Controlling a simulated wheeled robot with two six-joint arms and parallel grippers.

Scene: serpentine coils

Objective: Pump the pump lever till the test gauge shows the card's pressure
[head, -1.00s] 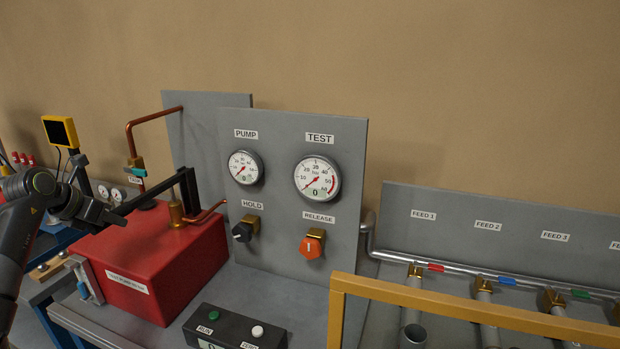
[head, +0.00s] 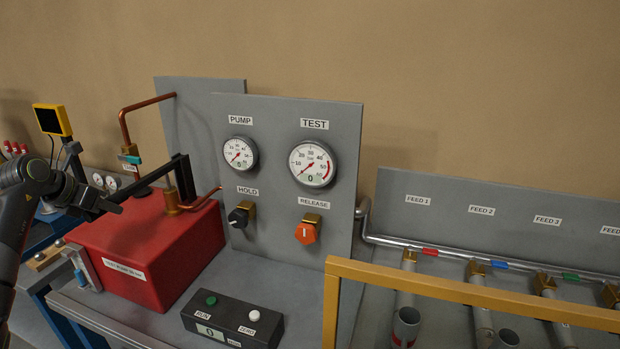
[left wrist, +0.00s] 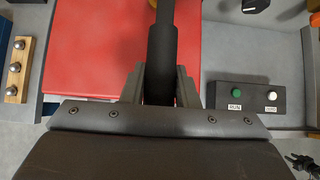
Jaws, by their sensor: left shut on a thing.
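The pump lever (head: 152,182) is a dark bar on the red test pump box (head: 152,250). My left gripper (head: 112,206) is at the lever's near end. In the left wrist view my left gripper (left wrist: 160,88) is shut around the lever's thick dark grip (left wrist: 162,50), above the red box. The test gauge (head: 313,164) is round and white, its needle low at the left and its small window reading 0. The pump gauge (head: 240,153) also reads about 0.
Below the gauges are a black HOLD knob (head: 239,216) and an orange RELEASE knob (head: 307,232). A dark button box (head: 231,322) stands in front. A yellow rail (head: 440,287) and feed pipes lie at the right. A yellow-framed screen (head: 48,120) stands at the far left.

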